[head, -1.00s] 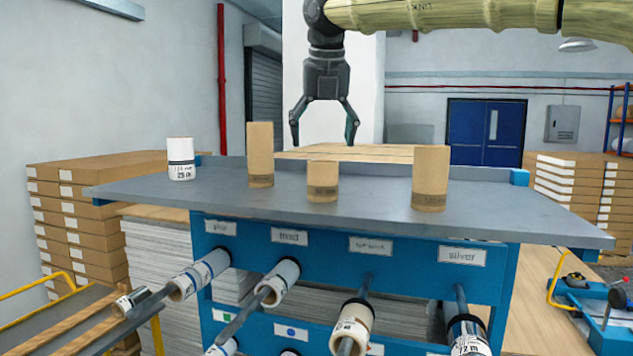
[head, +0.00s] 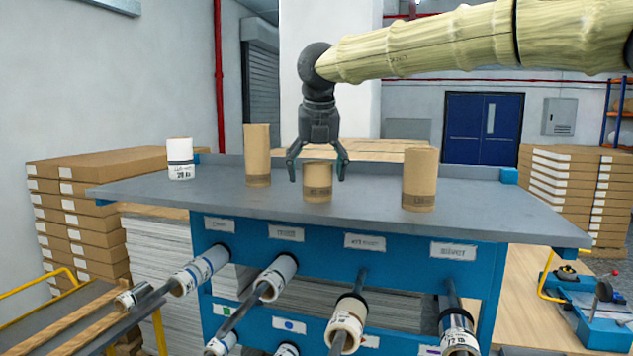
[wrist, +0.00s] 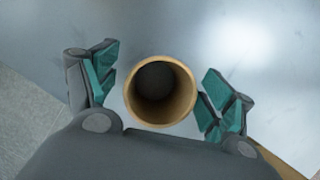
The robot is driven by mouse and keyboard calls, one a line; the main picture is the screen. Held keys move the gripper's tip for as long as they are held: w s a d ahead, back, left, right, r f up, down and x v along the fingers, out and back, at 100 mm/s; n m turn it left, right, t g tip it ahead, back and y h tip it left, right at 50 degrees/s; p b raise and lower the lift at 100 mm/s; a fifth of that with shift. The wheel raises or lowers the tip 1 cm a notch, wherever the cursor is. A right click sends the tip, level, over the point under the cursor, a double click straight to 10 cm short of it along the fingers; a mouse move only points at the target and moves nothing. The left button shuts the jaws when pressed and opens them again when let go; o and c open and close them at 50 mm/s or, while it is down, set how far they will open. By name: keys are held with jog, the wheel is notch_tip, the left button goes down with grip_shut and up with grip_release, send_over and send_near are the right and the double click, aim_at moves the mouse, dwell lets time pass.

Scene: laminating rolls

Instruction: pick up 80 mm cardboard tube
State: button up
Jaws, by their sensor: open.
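Three brown cardboard tubes stand upright on the grey bench top (head: 230,203). The shortest tube (head: 317,184) is in the middle. A taller tube (head: 257,158) stands to its left, and another taller tube (head: 420,180) to its right. The printed size labels are too small to read surely. My gripper (head: 318,178) points down over the short tube, its open fingers on either side of the tube's upper part. In the wrist view the short tube's round rim (wrist: 160,91) shows between the two fingers, with gaps on both sides.
A white labelled roll (head: 180,159) stands at the bench's left. Several rolls on rods, such as a white one (head: 277,278), stick out below the front edge. Stacked boxes (head: 75,215) are at the left. Bare bench top lies between the tubes.

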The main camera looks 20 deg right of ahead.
jog(key=shift+c, duration=1)
jog(key=shift+s+r, duration=0.35)
jog(key=shift+s, duration=0.2)
jog(key=c, duration=0.7)
jog(key=shift+c, duration=0.8)
jog(key=shift+w+f, duration=0.15)
jog(key=shift+w, duration=0.1)
jog(key=shift+s, duration=0.1)
